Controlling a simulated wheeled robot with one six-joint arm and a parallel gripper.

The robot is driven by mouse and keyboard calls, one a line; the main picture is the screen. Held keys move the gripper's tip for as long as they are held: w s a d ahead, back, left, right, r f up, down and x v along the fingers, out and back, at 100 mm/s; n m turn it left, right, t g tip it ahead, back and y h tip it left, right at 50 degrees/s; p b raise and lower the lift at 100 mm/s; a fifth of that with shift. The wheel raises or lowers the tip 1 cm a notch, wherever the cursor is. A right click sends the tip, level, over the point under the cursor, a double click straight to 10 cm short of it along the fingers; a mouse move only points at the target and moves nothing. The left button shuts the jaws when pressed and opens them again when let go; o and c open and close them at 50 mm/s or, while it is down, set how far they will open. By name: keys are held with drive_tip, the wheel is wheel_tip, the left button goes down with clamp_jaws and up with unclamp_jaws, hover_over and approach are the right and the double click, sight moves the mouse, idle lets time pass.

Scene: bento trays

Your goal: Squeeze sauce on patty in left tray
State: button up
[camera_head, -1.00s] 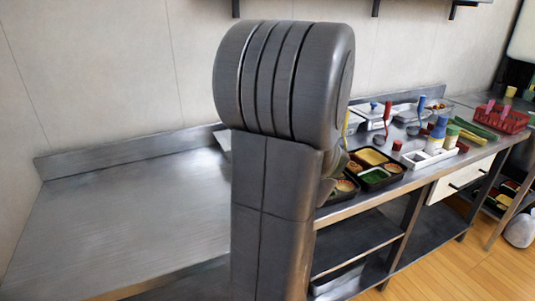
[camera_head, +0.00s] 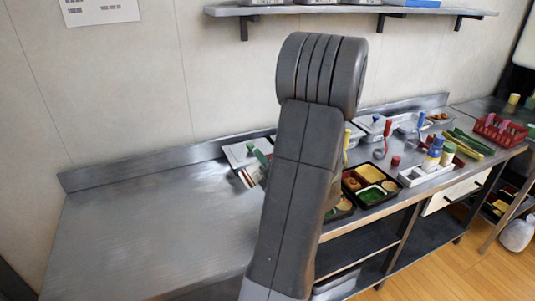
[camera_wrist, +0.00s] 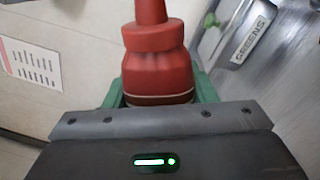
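In the wrist view a red sauce bottle (camera_wrist: 155,62) with a pointed nozzle stands between the green fingers of my gripper (camera_wrist: 160,93), which is shut on it. In the head view my arm hides the bottle and most of the gripper. A black tray (camera_head: 335,214) is partly hidden behind my arm, so I cannot make out a patty in it. Just right of it, another black tray (camera_head: 381,204) holds yellow, brown and green food in its compartments.
A container labelled GREENS (camera_wrist: 248,40) shows in the wrist view. Ladles, lidded containers and a red basket (camera_head: 499,130) stand further right. The left counter (camera_head: 150,220) is clear. A shelf (camera_head: 350,10) hangs above.

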drive_tip(key=shift+r+m+p, duration=0.35)
drive_tip(key=shift+m+p, duration=0.15)
drive_tip(key=shift+m, duration=0.4)
drive_tip(key=d+m+p, duration=0.1)
drive_tip(key=m, duration=0.1)
drive_tip(key=w+d+m+p, duration=0.1)
drive_tip(key=m, duration=0.1)
drive_tip(key=shift+d+f+h+p, duration=0.2)
drive_tip(key=shift+d+h+p, duration=0.1)
drive_tip(key=shift+p, duration=0.1)
drive_tip(key=m+p, duration=0.1)
drive_tip(key=d+m+p, duration=0.1)
drive_tip(key=d+m, duration=0.1)
drive_tip(key=m, duration=0.1)
drive_tip(key=shift+w+d+f+t+h+p, duration=0.1)
drive_tip(key=shift+w+f+t+h+p, duration=0.05)
drive_tip(key=shift+w+t+h+p, duration=0.2)
drive_tip(key=shift+w+d+f+m+p, duration=0.15)
drive_tip(key=shift+d+f+m+p, duration=0.3)
drive_tip(key=shift+f+m+p, duration=0.45)
drive_tip(key=shift+w+d+f+m+p, duration=0.2)
drive_tip(key=shift+d+f+m+p, duration=0.25)
drive_tip(key=shift+m, duration=0.8)
drive_tip(key=shift+w+d+f+m+p, duration=0.15)
drive_tip(key=shift+d+f+m+p, duration=0.25)
drive_tip(key=shift+f+m+p, duration=0.5)
drive_tip(key=shift+r, duration=0.15)
drive_tip(key=c, duration=0.4)
drive_tip(key=shift+w+a, duration=0.1)
drive_tip(key=shift+w, duration=0.3)
